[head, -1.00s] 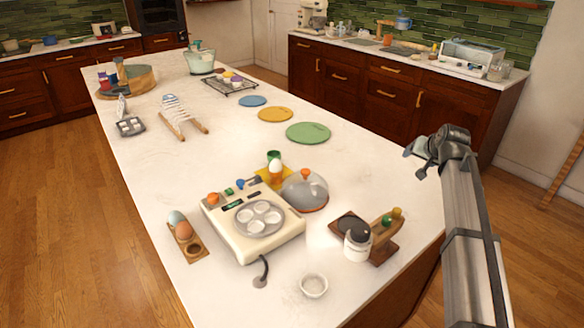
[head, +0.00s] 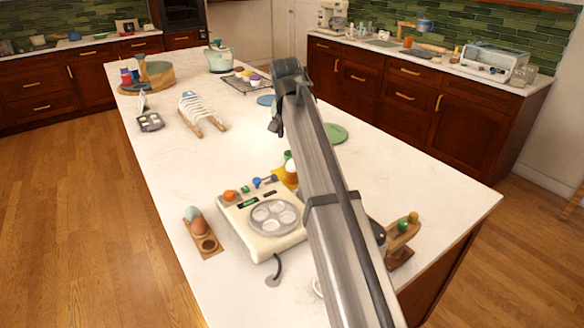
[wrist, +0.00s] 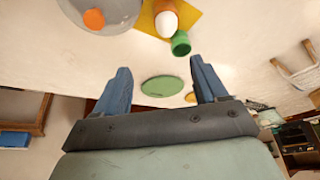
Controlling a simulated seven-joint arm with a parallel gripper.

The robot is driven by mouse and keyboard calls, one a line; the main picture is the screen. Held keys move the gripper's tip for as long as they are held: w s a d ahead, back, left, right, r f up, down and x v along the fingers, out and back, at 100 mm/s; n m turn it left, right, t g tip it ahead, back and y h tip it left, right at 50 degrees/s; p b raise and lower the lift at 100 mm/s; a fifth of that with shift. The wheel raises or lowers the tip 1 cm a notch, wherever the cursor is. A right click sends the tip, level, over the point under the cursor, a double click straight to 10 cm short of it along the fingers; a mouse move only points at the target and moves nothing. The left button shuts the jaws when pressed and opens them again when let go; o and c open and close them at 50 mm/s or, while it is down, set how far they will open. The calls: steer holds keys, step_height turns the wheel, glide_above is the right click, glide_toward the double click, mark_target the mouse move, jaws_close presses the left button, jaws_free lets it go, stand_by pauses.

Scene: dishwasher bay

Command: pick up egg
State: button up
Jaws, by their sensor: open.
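In the wrist view the white egg (wrist: 166,24) sits in an orange-brown cup (wrist: 168,6) at the top of the picture. A pale blue egg (head: 192,212) and a brown egg (head: 199,227) sit in a wooden holder (head: 209,249) at the left. My gripper (wrist: 163,85) is open and empty, its blue-grey fingers spread apart, away from all eggs. In the head view the gripper (head: 277,118) hangs over the counter, beyond the white egg.
The egg cooker (head: 262,246) stands between the holder and my arm. A clear dome with an orange knob (wrist: 94,18) and a green cup (wrist: 181,43) flank the white egg. A toast rack (head: 202,115) stands farther back. The counter's left middle is clear.

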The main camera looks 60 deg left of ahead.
mark_target(291, 161)
steer(key=x, duration=0.4)
steer(key=s+x, duration=0.1)
steer(key=x, duration=0.8)
steer(key=shift+s+a+f, duration=0.2)
steer(key=shift+s+a, duration=0.05)
steer(key=shift+s, duration=0.2)
steer(key=shift+c, duration=0.2)
steer(key=c, duration=0.7)
